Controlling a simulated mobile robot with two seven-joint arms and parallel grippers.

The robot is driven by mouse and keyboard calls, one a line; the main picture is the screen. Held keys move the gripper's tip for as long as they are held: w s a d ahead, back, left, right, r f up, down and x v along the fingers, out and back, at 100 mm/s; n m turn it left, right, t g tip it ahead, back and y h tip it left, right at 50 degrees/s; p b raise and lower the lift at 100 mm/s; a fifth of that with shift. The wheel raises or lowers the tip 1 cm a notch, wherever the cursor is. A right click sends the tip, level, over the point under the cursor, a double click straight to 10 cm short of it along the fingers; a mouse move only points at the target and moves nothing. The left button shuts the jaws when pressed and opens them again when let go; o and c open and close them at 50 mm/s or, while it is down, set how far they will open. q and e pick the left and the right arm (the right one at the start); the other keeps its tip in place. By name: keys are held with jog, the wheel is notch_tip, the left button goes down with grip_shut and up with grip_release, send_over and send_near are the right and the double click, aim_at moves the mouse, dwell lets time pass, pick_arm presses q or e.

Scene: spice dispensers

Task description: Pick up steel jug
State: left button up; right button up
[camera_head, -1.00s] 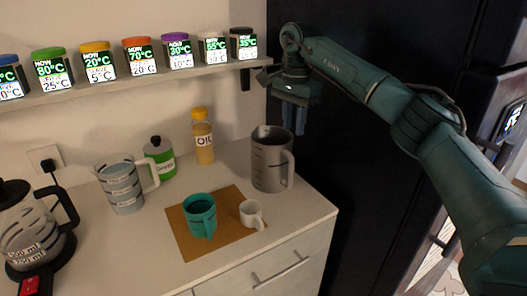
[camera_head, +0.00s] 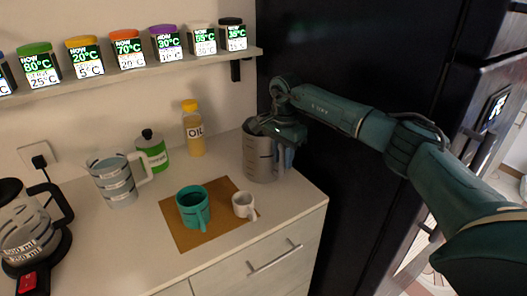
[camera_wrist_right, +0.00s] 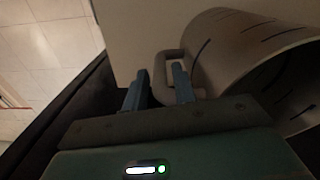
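The steel jug (camera_head: 258,162), grey with dark marks, stands upright at the right back of the counter. My right gripper (camera_head: 285,158) is at the jug's handle side, pointing down, its wrist partly covering the jug's rim. In the right wrist view the jug (camera_wrist_right: 228,48) fills the upper right, its open mouth facing right. The right gripper's two fingers (camera_wrist_right: 160,90) are apart, with the outer bar of the jug's handle (camera_wrist_right: 160,72) showing between them. The right finger appears inside the handle loop. Contact cannot be told. My left gripper is not in view.
A brown board (camera_head: 222,185) holds a teal mug (camera_head: 192,206) and a white cup (camera_head: 242,205). A clear jug (camera_head: 116,181), green jar (camera_head: 152,152) and oil bottle (camera_head: 194,132) stand left. A shelf (camera_head: 170,68) with dispensers hangs above; a dark fridge (camera_head: 345,45) is right.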

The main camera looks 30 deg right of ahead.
jog(key=shift+f, duration=0.15)
grip_shut()
dwell(1.3)
jog(key=shift+w, duration=0.15)
